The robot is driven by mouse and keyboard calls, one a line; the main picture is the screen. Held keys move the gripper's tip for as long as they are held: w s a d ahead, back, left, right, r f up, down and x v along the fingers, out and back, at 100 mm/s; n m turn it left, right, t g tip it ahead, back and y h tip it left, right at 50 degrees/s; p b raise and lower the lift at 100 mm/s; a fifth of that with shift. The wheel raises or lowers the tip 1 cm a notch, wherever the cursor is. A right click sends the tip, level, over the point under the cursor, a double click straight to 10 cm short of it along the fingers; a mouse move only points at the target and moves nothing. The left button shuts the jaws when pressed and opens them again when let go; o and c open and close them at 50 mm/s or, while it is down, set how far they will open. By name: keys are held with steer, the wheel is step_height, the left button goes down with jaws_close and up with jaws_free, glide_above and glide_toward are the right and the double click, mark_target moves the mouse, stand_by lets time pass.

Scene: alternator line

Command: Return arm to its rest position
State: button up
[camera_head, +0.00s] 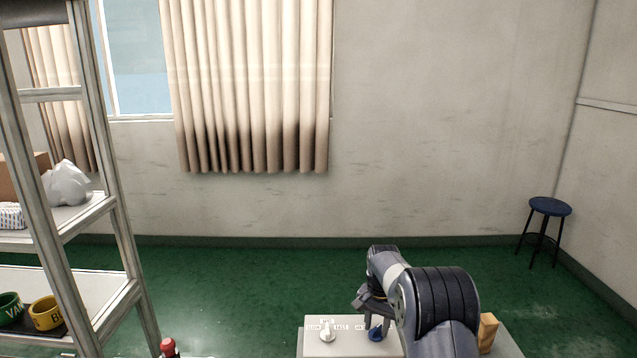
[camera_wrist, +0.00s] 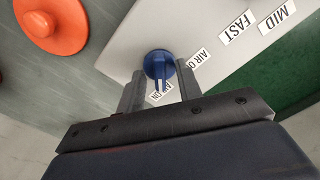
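My gripper (camera_head: 373,312) hangs over a pale control panel (camera_head: 310,348) at the bottom of the head view. A blue rotary knob (camera_head: 376,335) on the panel is just below the fingers. In the wrist view the same blue knob (camera_wrist: 158,64) sits between the two fingertips, with a narrow gap visible on each side. The fingers are apart and look empty. The white marks on the knob point toward the "AIR ON" label. My arm is bent and reaches forward and down over the panel.
A white knob (camera_head: 327,332) with speed labels stands left of the blue one. A wooden block (camera_head: 488,332) is right of my arm. A metal shelf (camera_head: 118,240) stands at left. A blue stool (camera_head: 549,207) is far right; green floor is open.

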steer(key=n, duration=0.7)
stand_by(0.6)
